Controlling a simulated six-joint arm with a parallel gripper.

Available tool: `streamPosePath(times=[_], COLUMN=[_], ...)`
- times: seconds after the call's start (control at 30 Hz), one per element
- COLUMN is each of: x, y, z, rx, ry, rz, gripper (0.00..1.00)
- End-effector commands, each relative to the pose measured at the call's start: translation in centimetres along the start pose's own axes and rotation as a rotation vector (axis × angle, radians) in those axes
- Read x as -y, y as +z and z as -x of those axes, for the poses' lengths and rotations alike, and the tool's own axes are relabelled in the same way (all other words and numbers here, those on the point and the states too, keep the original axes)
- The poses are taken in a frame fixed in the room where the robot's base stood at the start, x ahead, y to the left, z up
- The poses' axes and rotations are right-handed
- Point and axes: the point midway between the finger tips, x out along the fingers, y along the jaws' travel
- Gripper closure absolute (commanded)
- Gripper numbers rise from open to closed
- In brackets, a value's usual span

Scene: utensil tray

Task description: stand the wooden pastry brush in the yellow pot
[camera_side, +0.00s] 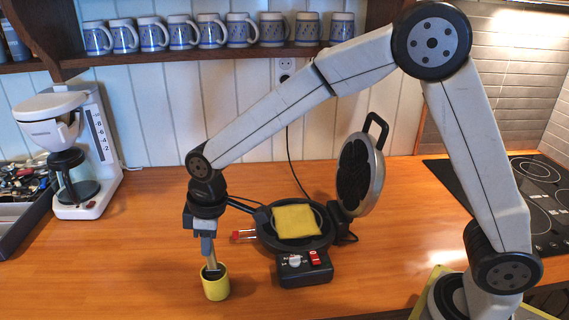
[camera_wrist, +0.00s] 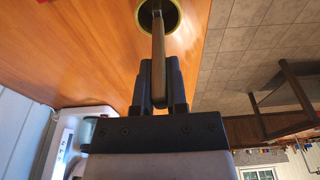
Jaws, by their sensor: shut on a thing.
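The wooden pastry brush (camera_side: 212,261) hangs roughly upright below my gripper (camera_side: 208,248), with its lower end inside the mouth of the yellow pot (camera_side: 216,288). My gripper is shut on the brush's wooden handle. In the wrist view the brush (camera_wrist: 158,42) runs from between the two dark fingers of my gripper (camera_wrist: 158,75) to the pot (camera_wrist: 170,26) at the top edge. The pot's walls hide the brush's lower end, so I cannot tell whether it touches the bottom.
An open waffle iron (camera_side: 305,262) with a yellow square (camera_side: 297,221) on it stands right of the pot. A small red-ended item (camera_side: 242,235) lies between them. A coffee maker (camera_side: 70,150) and a dark utensil tray (camera_side: 25,228) are at left. The counter left of the pot is clear.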

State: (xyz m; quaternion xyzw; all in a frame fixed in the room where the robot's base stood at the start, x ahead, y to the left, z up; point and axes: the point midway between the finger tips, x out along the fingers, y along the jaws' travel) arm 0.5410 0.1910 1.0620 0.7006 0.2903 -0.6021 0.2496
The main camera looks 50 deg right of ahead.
Motion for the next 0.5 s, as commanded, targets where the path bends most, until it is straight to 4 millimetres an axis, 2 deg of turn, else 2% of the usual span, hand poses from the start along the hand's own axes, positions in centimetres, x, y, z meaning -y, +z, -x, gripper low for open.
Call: streamPosePath(times=[0.2,0.23,0.33,0.37,0.5], x=[0.0,0.0,0.0,0.0,0.0], y=[0.0,0.0,0.0,0.0,0.0], z=[-0.02,-0.01,-0.01,-0.01,-0.01], rx=[0.0,0.0,0.0,0.0,0.0], ry=[0.0,0.0,0.0,0.0,0.0], rz=[0.0,0.0,0.0,0.0,0.0], gripper=[1.0,0.77,0.45,0.42,0.42])
